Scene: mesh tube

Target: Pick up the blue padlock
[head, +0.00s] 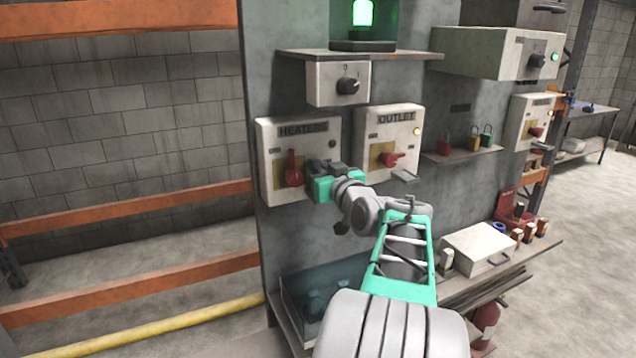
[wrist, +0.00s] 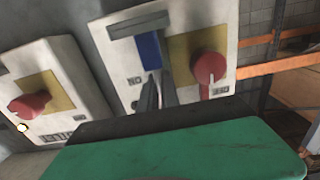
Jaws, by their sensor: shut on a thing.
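The blue padlock (wrist: 150,50) shows in the wrist view as a blue block at the tips of my gripper's dark fingers (wrist: 156,92). My gripper is shut on it, in front of the white HEATER panel. I cannot make out its shackle clearly, and part of the padlock is hidden by the fingers. In the head view my gripper (head: 318,170) is at the right side of the HEATER panel (head: 270,165), just right of its red handle (head: 293,168). I cannot see the padlock in that view.
The OUTLET panel (head: 400,125) with a red handle is right of my gripper. A small shelf (head: 462,153) holds red, yellow and green padlocks. Below, a bench carries a white box (head: 478,245) and small items. A glass-sided bin (head: 300,300) stands lower left.

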